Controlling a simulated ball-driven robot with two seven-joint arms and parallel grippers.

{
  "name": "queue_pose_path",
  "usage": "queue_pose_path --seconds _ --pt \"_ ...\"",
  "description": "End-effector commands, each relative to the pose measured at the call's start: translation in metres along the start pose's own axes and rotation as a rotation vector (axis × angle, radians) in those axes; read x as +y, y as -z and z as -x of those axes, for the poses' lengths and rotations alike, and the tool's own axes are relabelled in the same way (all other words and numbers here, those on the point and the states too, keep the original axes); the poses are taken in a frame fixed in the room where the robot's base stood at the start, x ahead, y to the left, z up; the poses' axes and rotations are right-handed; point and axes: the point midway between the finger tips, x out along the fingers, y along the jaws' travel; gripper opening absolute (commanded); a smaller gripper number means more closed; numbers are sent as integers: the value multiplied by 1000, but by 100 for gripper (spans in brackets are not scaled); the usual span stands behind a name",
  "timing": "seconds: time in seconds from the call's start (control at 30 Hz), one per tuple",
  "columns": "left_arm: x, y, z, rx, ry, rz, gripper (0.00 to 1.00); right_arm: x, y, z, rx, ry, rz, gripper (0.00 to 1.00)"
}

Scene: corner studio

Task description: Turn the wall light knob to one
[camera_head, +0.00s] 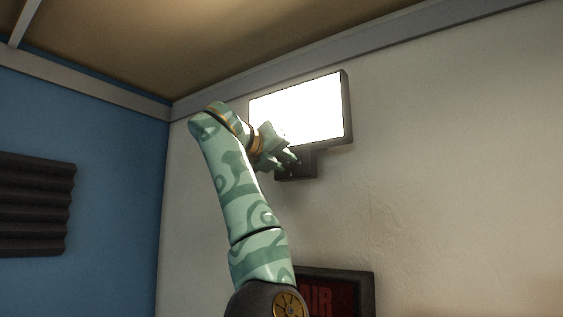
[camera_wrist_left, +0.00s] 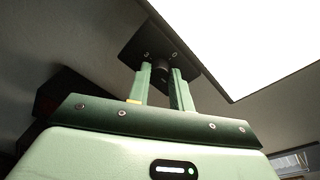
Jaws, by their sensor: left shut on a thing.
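The wall light is a bright white panel (camera_head: 300,112) in a dark frame, high on the pale wall; it also shows in the left wrist view (camera_wrist_left: 245,35). A dark control plate (camera_head: 306,168) hangs below it. In the left wrist view the plate (camera_wrist_left: 150,38) bears small white marks that look like 3 and 0. The dark round knob (camera_wrist_left: 160,73) stands out from the plate between my fingers. My left gripper (camera_wrist_left: 162,82) is shut on the knob, with one finger on each side; in the head view (camera_head: 290,160) it is at the plate. The knob's pointer is not readable.
A dark sign with red letters (camera_head: 320,295) is on the wall below, partly behind my left arm. Dark ridged foam (camera_head: 35,205) is on the blue wall at left. The ceiling (camera_head: 120,50) is close above the light. The wall to the right is bare.

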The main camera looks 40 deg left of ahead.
Motion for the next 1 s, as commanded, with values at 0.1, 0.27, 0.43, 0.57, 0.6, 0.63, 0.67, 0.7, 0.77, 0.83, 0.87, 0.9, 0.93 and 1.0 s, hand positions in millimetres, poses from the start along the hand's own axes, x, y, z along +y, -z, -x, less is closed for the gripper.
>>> queue_pose_path --seconds 0.1,0.27,0.43,0.57,0.6,0.63,0.67,0.7,0.77,0.83,0.87,0.9,0.93,1.0 --pt "1 3 -2 8 -2 2 0 -1 0 0 0 1 0 36" --pt "1 3 -2 8 -2 3 0 -1 0 0 0 1 0 36" --pt "1 2 -2 6 -2 3 43 -1 0 0 0 1 0 36" --pt "1 1 -1 4 -1 2 43 -1 0 0 0 1 0 36" --pt "0 1 -1 3 -1 2 43 -1 0 0 0 1 0 36" --pt "1 1 0 2 -1 2 43 -1 0 -1 0 1 0 36" --pt "1 1 1 2 0 2 43 -1 0 -1 0 1 0 36" --pt "1 1 4 1 0 2 43 -1 0 -3 0 1 0 36" --pt "2 2 10 -1 -1 3 43 -1 -1 -8 0 2 0 36" --pt "2 3 22 -2 0 3 43 -2 -2 -16 -1 2 0 36" --pt "3 4 29 -3 1 4 43 -2 -3 -20 -1 2 0 36" --pt "3 4 38 -3 0 2 43 -2 -3 -26 -1 2 0 36" --pt "3 4 46 -3 1 3 43 -2 -4 -30 -2 2 0 36" --pt "4 5 66 -2 0 4 43 -3 -6 -41 -2 2 0 36"
